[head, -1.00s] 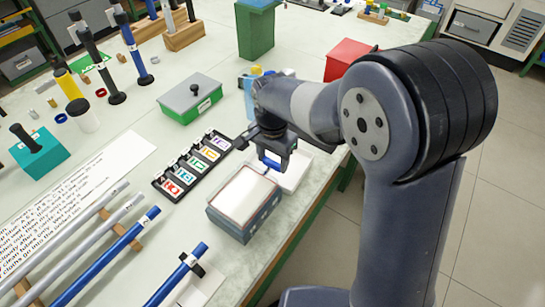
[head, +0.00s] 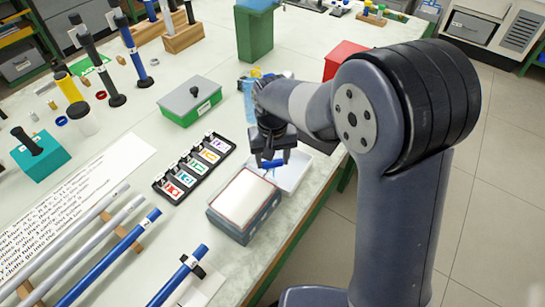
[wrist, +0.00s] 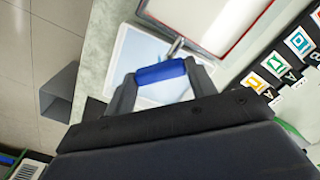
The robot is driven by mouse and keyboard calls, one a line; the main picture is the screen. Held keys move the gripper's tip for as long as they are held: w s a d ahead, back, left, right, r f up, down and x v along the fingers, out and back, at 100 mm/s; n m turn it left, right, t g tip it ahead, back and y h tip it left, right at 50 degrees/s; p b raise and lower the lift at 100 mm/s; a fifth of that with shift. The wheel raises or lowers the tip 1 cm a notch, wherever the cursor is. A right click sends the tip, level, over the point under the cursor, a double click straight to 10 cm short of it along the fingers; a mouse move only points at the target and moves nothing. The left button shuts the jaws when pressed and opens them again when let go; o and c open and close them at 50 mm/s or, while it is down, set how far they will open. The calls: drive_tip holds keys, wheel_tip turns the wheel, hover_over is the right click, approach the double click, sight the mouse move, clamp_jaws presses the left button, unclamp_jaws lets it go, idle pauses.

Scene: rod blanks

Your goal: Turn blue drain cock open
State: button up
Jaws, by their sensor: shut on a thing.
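The blue drain cock (wrist: 160,73) shows in the wrist view as a short blue bar lying between my two grey fingers. My gripper (wrist: 162,76) is shut on it, one finger at each end. In the head view my gripper (head: 271,160) points down over the white tray (head: 297,172), and a bit of the blue cock (head: 270,164) shows between the fingers. A thin metal piece (wrist: 176,47) sits just beyond the blue bar in the wrist view. How far the cock is turned is hard to tell.
A grey-blue box with a white top (head: 243,200) stands close beside the tray. A black rack of coloured label cards (head: 195,165) lies to its left. A green box with a grey lid (head: 192,103) and a red box (head: 345,58) stand farther back. The table edge is near on the right.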

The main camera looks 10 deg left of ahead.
drive_tip(key=n, duration=0.4)
drive_tip(key=shift+w+a+n, duration=0.2)
drive_tip(key=shift+n, duration=0.1)
drive_tip(key=shift+w+a+n, duration=0.1)
drive_tip(key=shift+a+n, duration=0.05)
drive_tip(key=shift+n, duration=2.05)
drive_tip(key=o, duration=1)
drive_tip(key=shift+p, duration=0.35)
wheel_tip(320, 180, up, 8)
drive_tip(key=p, duration=0.5)
drive_tip(key=shift+w+p, duration=0.1)
drive_tip(key=shift+p, duration=0.3)
